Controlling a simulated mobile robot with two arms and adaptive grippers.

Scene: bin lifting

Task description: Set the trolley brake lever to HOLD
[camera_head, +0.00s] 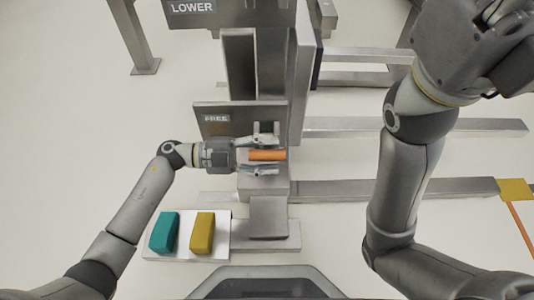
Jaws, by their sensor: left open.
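The brake lever's orange handle (267,155) points to the right at the middle of the view, in front of a metal plate (243,109) with a FREE label. No HOLD label can be read. My left gripper (272,155) is open, with one finger above and one below the orange handle in the picture. I cannot tell whether either finger touches it. My right arm rises along the right side. Its end (503,32) is cut off by the top right corner, and its finger state cannot be made out.
A white tray (223,254) at the lower left holds a teal block (164,232) and a yellow block (202,233). Metal floor rails (450,126) run to the right. Pale floor is clear at left.

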